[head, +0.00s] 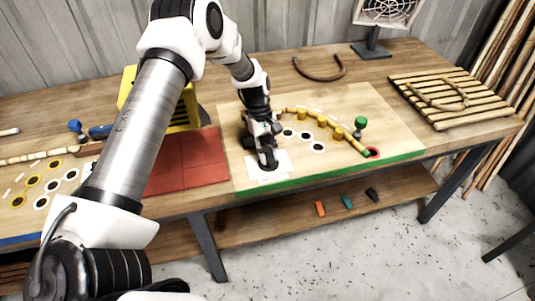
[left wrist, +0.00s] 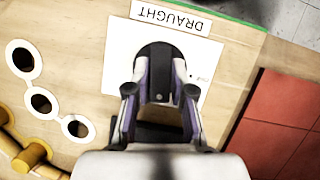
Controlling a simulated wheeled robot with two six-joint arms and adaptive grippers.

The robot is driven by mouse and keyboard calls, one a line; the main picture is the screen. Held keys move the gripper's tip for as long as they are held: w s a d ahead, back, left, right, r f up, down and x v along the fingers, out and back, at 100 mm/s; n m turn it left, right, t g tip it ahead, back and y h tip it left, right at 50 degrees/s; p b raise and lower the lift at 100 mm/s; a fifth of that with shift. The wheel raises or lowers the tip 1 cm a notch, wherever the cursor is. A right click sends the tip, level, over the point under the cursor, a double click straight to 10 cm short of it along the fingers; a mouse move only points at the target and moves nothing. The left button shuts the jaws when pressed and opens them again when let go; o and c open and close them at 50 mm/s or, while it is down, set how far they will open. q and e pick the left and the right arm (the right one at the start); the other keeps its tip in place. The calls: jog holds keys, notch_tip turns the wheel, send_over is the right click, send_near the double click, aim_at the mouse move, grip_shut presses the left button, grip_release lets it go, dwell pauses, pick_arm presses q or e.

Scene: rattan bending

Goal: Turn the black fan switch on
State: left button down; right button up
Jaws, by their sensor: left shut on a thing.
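The black fan switch (left wrist: 160,56) stands on a white plate (left wrist: 117,50) beside a label reading "DRAUGHT" in the left wrist view. In the head view the white plate (head: 284,168) lies near the front edge of the board, with the black switch (head: 268,160) at its middle, partly hidden by my gripper. My left gripper (left wrist: 160,90) has its fingers on either side of the switch and is shut on it. It points down at the plate in the head view (head: 263,140). The fan (head: 385,12) stands at the back right, cut by the top edge. My right gripper is not in view.
Yellow pegs (head: 338,133) and white rings sit on the board right of my gripper. A green knob (head: 361,123) stands at the right. A red mat (head: 190,165) lies left. A wooden slatted rack (head: 452,95) and a bent rattan piece (head: 320,75) lie further back.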

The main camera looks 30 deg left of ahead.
pick_arm(q)
jog(key=shift+m+g+y, duration=0.3)
jog(key=shift+m+g, duration=0.1)
jog(key=shift+m, duration=0.6)
jog(key=c, duration=1)
grip_release()
jog(key=v, duration=1.2)
jog(key=shift+d+f, duration=0.1)
